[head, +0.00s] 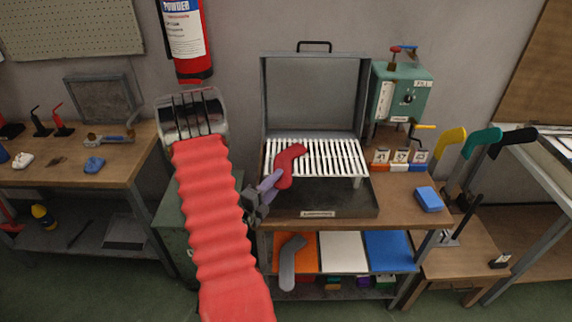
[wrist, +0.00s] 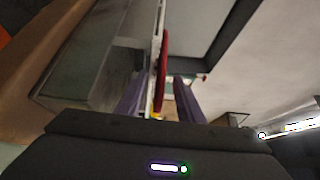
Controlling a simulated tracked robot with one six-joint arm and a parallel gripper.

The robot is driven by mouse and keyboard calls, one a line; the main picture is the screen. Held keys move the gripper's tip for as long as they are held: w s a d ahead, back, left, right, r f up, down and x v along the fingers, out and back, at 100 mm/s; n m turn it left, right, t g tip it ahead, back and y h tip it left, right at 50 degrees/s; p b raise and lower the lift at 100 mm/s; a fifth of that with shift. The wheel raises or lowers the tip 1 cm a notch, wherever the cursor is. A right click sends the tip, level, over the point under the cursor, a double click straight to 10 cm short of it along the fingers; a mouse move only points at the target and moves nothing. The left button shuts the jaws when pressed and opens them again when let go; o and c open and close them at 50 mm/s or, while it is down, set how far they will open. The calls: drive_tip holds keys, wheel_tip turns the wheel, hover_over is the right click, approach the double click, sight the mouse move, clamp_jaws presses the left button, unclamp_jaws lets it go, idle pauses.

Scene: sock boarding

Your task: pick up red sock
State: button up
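The red sock (head: 289,164) is at the left part of the white slatted rack (head: 330,157) in the opened grey press. It also shows edge-on as a thin red strip in the wrist view (wrist: 163,72). My gripper (head: 273,181) is at the sock's lower left end in the head view, reaching in from the left. Its two purple fingers are apart in the wrist view (wrist: 159,92), with the red strip lying between their directions. A gap shows on the right finger's side; contact on the left side cannot be told.
The press's raised grey lid (head: 316,95) stands behind the rack. A green machine (head: 402,92) is at its right, with small numbered blocks before it. A blue block (head: 428,199) lies on the bench's right. A grey sock shape (head: 290,262) hangs over the orange bin below.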

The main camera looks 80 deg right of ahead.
drive_tip(key=shift+c, duration=0.3)
clamp_jaws()
drive_tip(key=shift+r, duration=0.15)
drive_tip(key=shift+r, duration=4.9)
drive_tip(key=shift+w, duration=0.1)
